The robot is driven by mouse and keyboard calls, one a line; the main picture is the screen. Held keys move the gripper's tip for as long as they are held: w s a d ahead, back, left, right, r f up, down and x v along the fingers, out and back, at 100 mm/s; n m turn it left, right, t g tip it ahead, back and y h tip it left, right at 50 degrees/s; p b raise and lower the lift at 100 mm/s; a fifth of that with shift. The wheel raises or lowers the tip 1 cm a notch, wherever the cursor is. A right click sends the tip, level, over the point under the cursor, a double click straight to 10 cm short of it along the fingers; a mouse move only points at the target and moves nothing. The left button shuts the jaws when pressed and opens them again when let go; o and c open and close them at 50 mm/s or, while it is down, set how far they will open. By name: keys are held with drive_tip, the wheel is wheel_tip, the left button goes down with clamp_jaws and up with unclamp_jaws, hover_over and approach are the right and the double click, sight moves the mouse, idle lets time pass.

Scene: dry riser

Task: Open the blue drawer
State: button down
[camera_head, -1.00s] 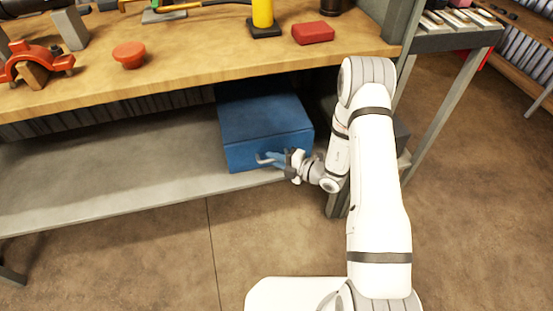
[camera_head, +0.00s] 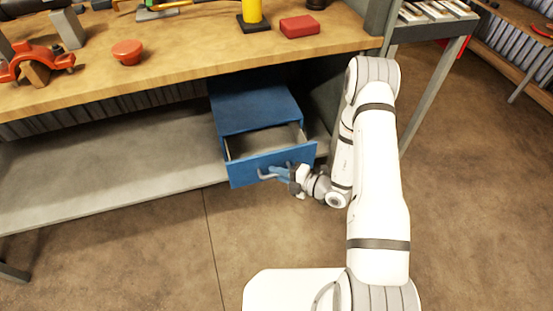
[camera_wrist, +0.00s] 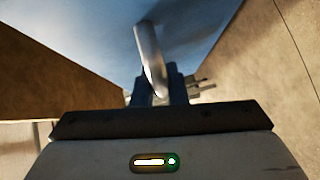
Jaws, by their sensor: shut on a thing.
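The blue drawer (camera_head: 250,172) is partly pulled out of its blue cabinet (camera_head: 252,104), which stands on the grey shelf under the workbench. The grey inside of the drawer shows and looks empty where I can see it. A light metal bar handle (camera_head: 267,177) is on the drawer front. My gripper (camera_head: 282,173) is at the front and shut on the handle. In the wrist view the handle (camera_wrist: 150,60) runs down between my fingers (camera_wrist: 158,84), with the blurred blue front behind it.
The grey shelf (camera_head: 110,170) is clear to the left of the cabinet. The wooden bench top (camera_head: 190,60) overhangs it and holds a red block (camera_head: 299,27) and a red round cap (camera_head: 128,52). A grey bench leg stands right of the drawer. The floor in front is free.

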drive_tip(key=s+d, duration=0.1)
drive_tip(key=s, duration=0.5)
drive_tip(key=shift+s+d+p, duration=0.25)
drive_tip(key=shift+p, duration=0.1)
drive_tip(key=c, duration=1.7)
unclamp_jaws()
drive_tip(key=shift+w, duration=0.1)
drive_tip(key=shift+d, duration=0.1)
drive_tip(key=p+v, duration=0.1)
drive_tip(key=v, duration=0.6)
drive_tip(key=shift+d, duration=0.3)
